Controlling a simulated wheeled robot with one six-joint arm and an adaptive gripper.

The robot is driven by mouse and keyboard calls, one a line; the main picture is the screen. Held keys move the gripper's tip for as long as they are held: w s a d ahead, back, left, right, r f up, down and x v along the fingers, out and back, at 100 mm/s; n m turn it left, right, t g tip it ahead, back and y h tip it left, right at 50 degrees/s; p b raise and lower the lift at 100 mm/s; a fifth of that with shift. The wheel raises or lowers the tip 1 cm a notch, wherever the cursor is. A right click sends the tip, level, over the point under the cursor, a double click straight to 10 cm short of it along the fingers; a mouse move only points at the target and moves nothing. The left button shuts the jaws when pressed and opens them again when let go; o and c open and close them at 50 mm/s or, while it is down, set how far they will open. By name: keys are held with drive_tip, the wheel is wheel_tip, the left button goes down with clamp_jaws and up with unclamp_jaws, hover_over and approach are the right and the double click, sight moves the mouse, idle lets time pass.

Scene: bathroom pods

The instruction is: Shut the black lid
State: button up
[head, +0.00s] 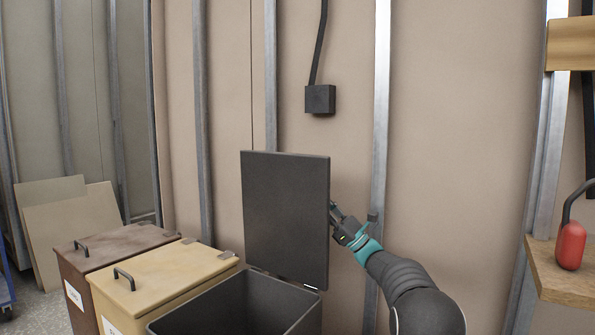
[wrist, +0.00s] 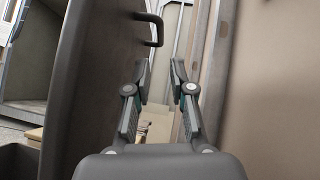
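The black lid (head: 285,215) stands upright, open, at the back edge of its black bin (head: 255,305). In the wrist view the lid (wrist: 95,75) fills the left side, with a dark handle (wrist: 153,28) on the face turned toward the wall. My gripper (head: 333,207) is at the lid's right edge, its tips partly hidden near that edge. In the wrist view my gripper (wrist: 160,75) has its fingers apart with nothing between them, and the lid lies to their left. I cannot tell whether a finger touches the lid.
A yellow bin (head: 165,280) and a brown bin (head: 115,245), both with shut lids, stand left of the black bin. The panel wall (head: 450,120) with metal studs is close behind the lid. A wooden shelf (head: 560,280) with a red object (head: 570,245) is at the right.

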sight(293, 170)
drive_tip(key=p+x, duration=0.2)
drive_tip(key=x, duration=1.1)
clamp_jaws()
